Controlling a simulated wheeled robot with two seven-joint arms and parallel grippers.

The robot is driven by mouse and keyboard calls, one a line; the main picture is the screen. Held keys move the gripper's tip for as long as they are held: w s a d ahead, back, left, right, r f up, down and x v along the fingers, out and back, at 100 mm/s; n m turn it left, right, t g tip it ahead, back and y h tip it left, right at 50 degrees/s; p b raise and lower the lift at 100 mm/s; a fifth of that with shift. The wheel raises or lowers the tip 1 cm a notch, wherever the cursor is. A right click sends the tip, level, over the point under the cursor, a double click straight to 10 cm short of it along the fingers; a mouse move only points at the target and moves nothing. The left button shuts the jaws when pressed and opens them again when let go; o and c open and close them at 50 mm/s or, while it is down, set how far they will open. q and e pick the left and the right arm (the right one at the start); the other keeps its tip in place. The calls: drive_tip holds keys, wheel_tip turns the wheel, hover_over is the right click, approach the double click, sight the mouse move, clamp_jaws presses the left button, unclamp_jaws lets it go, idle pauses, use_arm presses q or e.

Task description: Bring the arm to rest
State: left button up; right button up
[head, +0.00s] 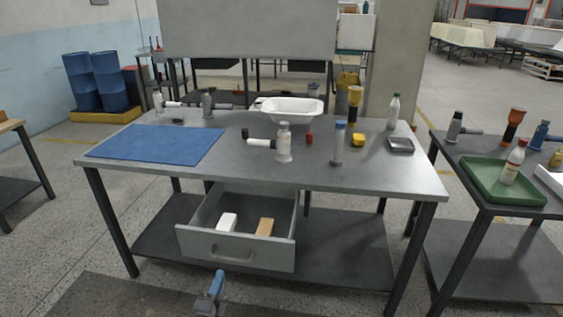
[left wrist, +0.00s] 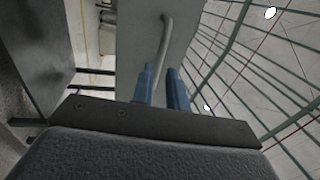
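My left gripper (head: 217,280) shows at the bottom of the head view, in front of the drawer and below its handle. In the left wrist view its two blue fingers (left wrist: 164,82) stand apart with a narrow gap. The drawer handle (left wrist: 166,38) shows just beyond the fingertips there, its lower end partly hidden by a finger. I see no clear grip on it. The drawer (head: 208,247) under the workbench is pulled open. It holds a white block (head: 227,222) and a tan block (head: 265,227). My right gripper is out of view.
The workbench (head: 330,178) carries a blue mat (head: 157,143), a white basin (head: 290,106), several bottles and a small grey tray (head: 400,145). A second table with a green tray (head: 500,181) stands at the right. The floor in front of the bench looks clear.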

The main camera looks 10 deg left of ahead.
use_arm(q)
drive_tip(key=s+a+f+n+g+y, duration=0.3)
drive_tip(key=a+f+n+g+y, duration=0.35)
drive_tip(key=n, duration=0.55)
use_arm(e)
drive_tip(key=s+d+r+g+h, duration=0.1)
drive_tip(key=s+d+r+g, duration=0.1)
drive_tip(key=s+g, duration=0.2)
use_arm(q)
drive_tip(key=s+d+f+n+g+h+p, duration=0.2)
drive_tip(key=s+d+f+n+g+h, duration=0.15)
drive_tip(key=s+d+g, duration=0.3)
drive_tip(key=s+d+r+g+h+p, duration=0.2)
drive_tip(key=s+d+r+p, duration=0.2)
drive_tip(key=s, duration=0.5)
drive_tip(key=s+d+r+g+h+p, duration=0.2)
drive_tip(key=s+d+r+p, duration=0.2)
drive_tip(key=s+d, duration=0.3)
drive_tip(key=s+p, duration=0.1)
drive_tip(key=s, duration=0.1)
drive_tip(key=shift+s+r+g, duration=0.35)
drive_tip(key=shift+s+g, duration=0.05)
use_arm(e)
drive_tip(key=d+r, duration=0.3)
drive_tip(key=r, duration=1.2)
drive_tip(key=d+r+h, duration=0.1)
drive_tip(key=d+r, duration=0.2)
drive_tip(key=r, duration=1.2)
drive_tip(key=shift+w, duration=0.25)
